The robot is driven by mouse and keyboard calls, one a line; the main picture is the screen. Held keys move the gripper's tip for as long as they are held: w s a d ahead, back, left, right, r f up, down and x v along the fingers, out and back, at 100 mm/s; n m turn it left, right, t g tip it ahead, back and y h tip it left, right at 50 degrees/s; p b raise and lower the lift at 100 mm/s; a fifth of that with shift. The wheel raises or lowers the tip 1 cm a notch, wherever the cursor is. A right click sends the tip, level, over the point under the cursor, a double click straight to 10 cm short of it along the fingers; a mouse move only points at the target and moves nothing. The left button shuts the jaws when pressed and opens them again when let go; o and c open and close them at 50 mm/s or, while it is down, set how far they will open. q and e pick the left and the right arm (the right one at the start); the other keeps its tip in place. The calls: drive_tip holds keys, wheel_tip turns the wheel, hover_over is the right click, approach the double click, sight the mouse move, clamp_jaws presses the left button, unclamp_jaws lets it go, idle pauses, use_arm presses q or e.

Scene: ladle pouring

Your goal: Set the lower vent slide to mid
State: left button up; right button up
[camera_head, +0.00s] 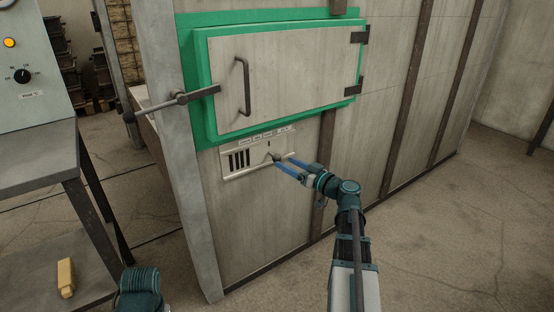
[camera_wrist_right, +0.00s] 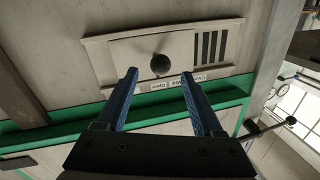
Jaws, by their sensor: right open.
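The lower vent slide (camera_head: 240,160) is a pale plate below the green-framed door, with dark open slots on its left. Its round dark knob (camera_head: 276,156) sits right of the slots. In the right wrist view, turned over, the knob (camera_wrist_right: 161,65) lies near small labels (camera_wrist_right: 175,82) reading open, mid and closed; I cannot tell exactly which one it lines up with. My right gripper (camera_head: 282,163) is open at the knob. In the right wrist view its blue fingertips (camera_wrist_right: 159,74) stand on either side of the knob, with gaps visible. My left gripper is out of view.
Above the vent is a grey door (camera_head: 290,75) with a handle and a latch bar (camera_head: 175,102) sticking out left. A yellow block (camera_head: 66,278) lies low left. Floor at right is clear.

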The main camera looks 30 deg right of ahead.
sight(280, 160)
drive_tip(key=shift+x, duration=2.8)
clamp_jaws()
